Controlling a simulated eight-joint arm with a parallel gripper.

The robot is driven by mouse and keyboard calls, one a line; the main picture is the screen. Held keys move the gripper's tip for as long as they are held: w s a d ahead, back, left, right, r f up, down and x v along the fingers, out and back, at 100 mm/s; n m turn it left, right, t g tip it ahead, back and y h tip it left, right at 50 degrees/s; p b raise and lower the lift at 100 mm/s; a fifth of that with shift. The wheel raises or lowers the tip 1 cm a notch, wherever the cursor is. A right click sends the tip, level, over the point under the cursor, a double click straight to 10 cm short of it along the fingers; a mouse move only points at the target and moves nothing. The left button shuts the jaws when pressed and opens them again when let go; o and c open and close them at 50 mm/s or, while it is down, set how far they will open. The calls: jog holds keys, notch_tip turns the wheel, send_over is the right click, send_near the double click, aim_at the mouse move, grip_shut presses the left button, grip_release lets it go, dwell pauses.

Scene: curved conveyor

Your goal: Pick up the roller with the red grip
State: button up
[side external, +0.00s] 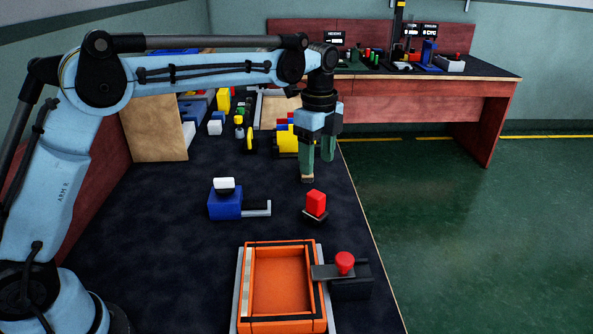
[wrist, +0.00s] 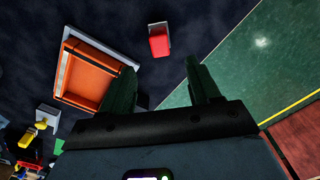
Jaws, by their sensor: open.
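A piece with a blocky red grip (side external: 316,202) on a dark, flat base stands on the dark table, and looks like the roller. Its roller part is not clear. A red-topped piece, apparently the same one, shows in the wrist view (wrist: 158,41), beyond my fingertips and between them in the picture's width. My gripper (side external: 318,165) points down above the table, behind the red-gripped piece in the side view and apart from it. Its two green fingers are spread and empty, as the wrist view also shows (wrist: 160,76).
An orange tray (side external: 248,290) stands in front, with a red-knobbed black fixture (side external: 348,277) at its right. A blue block with a metal bar (side external: 226,205) lies left of the red-gripped piece. Several coloured items crowd the far table. The table's right edge is close.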

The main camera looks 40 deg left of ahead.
aim_at(316, 193)
notch_tip(316, 193, down, 12)
jog(key=shift+d+r, duration=0.1)
dwell(0.5)
grip_shut()
dwell(0.3)
jog(key=shift+r, duration=0.55)
notch_tip(316, 193, up, 3)
jog(key=shift+f, duration=0.15)
jog(key=s+d+r, duration=0.7)
jog(key=d, duration=0.2)
jog(key=shift+d, duration=0.15)
jog(key=shift+s+r, duration=0.1)
